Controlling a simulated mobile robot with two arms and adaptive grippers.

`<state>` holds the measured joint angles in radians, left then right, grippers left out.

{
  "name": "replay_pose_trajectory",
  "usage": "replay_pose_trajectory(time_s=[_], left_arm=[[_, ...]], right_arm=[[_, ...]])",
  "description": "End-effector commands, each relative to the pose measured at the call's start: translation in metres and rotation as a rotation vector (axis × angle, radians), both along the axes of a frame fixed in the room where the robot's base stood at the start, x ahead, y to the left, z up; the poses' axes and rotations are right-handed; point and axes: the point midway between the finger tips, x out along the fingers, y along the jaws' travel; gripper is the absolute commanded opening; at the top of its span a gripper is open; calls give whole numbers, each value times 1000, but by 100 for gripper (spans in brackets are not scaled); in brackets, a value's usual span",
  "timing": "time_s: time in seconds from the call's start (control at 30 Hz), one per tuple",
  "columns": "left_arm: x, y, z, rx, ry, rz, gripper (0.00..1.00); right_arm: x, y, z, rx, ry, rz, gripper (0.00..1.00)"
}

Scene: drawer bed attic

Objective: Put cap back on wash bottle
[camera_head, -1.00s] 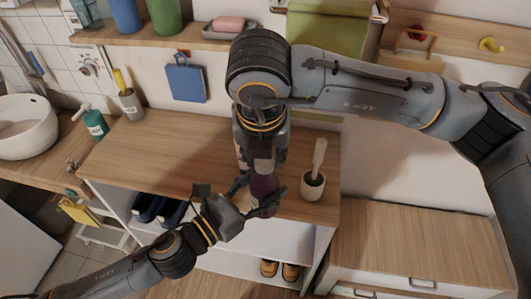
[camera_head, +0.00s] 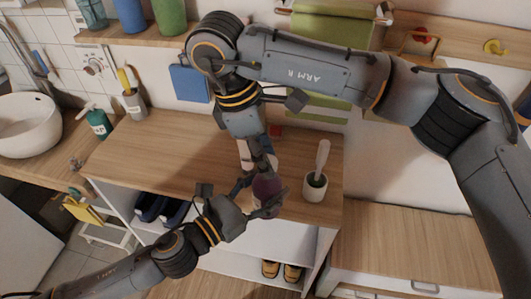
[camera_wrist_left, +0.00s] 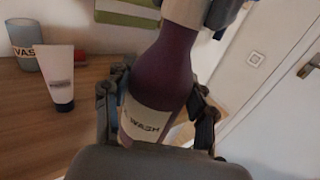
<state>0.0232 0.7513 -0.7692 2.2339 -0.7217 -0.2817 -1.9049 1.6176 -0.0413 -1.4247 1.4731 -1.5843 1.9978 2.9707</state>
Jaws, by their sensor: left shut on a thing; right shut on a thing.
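The wash bottle is dark purple with a pale label; it shows in the head view (camera_head: 268,188) and large in the left wrist view (camera_wrist_left: 160,82). My left gripper (camera_head: 262,196) is shut around its body and holds it above the front part of the wooden counter. The pale cap (camera_wrist_left: 187,12) is at the top of the bottle's neck in the left wrist view, cut by the frame edge. I cannot tell how fully it is seated. My right gripper (camera_head: 258,155) reaches down from above and is shut on the cap; its dark finger (camera_wrist_left: 224,12) shows beside it.
A pot with a pale-handled brush (camera_head: 316,186) stands on the counter right of the bottle. A white tube (camera_wrist_left: 58,78) and a grey cup (camera_wrist_left: 24,45) stand left in the left wrist view. The counter's left part (camera_head: 160,150) is clear.

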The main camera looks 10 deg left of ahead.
Motion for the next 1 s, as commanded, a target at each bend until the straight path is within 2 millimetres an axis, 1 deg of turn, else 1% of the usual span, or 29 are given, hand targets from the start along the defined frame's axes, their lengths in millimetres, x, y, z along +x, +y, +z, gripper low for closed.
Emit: replay_pose_trajectory(time_s=[0.03,0.07,0.1,0.13,0.17,0.47,0.57,0.7,0.8,1.0], left_arm=[[-1,-1,0,-1,-1,-3,0],[-1,-1,0,-1,-1,-3,0],[-1,-1,0,-1,-1,-3,0],[-1,-1,0,-1,-1,-3,0],[-1,-1,0,-1,-1,-3,0],[0,0,0,-1,-1,-1,0],[0,0,1,-1,-1,-1,0],[0,0,0,-1,-1,-1,0],[0,0,0,-1,-1,-1,0],[0,0,0,-1,-1,-1,0]], right_arm=[[1,0,0,2,-2,0,27],[1,0,0,2,-2,0,43],[1,0,0,2,-2,0,51],[1,0,0,2,-2,1,57],[1,0,0,2,-2,1,59],[1,0,2,1,-2,2,59],[1,0,13,2,-6,2,59],[1,0,33,2,-5,0,59],[0,0,42,1,-3,2,59],[0,0,45,1,-1,3,59]])
